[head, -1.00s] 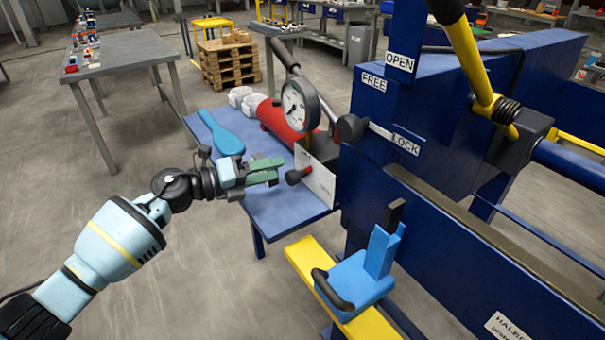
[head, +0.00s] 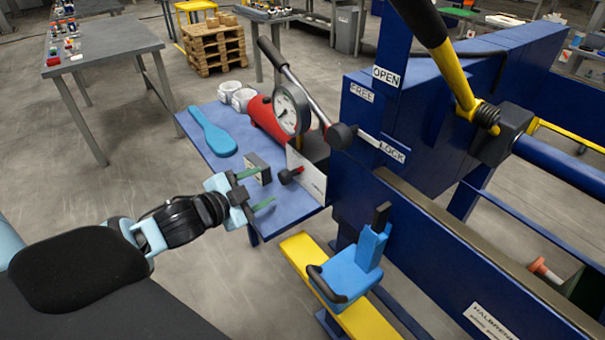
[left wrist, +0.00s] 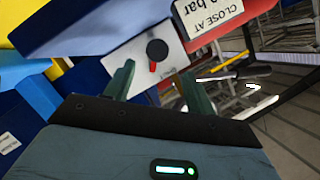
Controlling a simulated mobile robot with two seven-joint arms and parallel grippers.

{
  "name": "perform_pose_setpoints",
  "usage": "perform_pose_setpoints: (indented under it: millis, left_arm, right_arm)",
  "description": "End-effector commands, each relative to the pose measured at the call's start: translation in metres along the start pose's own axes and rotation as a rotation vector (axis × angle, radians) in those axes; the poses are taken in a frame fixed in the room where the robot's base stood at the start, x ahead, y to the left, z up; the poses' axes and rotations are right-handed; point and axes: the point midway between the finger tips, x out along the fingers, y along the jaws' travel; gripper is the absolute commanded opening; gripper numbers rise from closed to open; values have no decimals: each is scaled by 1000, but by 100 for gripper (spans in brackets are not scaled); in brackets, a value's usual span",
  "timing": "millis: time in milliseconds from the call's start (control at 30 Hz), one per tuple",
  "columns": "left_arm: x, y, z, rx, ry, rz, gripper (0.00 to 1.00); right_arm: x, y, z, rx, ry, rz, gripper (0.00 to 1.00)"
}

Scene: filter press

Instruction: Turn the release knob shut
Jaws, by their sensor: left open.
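The release knob (head: 287,176) is a small dark knob with a red part, on the pale plate (head: 309,178) at the front of the red pump (head: 268,120). In the left wrist view the knob (left wrist: 157,49) is round and black, with a red pointer toward the gripper. My left gripper (head: 262,188) is open, its green fingers pointing at the knob from the left, with a gap between. In the left wrist view the fingers (left wrist: 158,72) lie either side of the knob's line. My right gripper is not in view.
A pressure gauge (head: 291,108) and a long pump lever (head: 301,83) rise above the pump. A blue paddle-shaped thing (head: 212,131) and white cups (head: 237,96) lie on the blue table (head: 203,148).

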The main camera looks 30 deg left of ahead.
Motion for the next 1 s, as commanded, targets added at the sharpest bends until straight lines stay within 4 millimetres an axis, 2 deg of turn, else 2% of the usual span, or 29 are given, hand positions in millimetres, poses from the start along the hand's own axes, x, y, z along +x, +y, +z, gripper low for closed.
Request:
perform_pose_setpoints:
  millis: [167,367,1000]
  left_arm:
    - [-4,3,3,-17,-19,14,55]
    - [2,2,3,-17,-17,12,55]
    - [68,3,4,-16,-16,11,55]
  right_arm:
    - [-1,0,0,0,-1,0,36]
    - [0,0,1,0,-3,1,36]
    - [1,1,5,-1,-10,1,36]
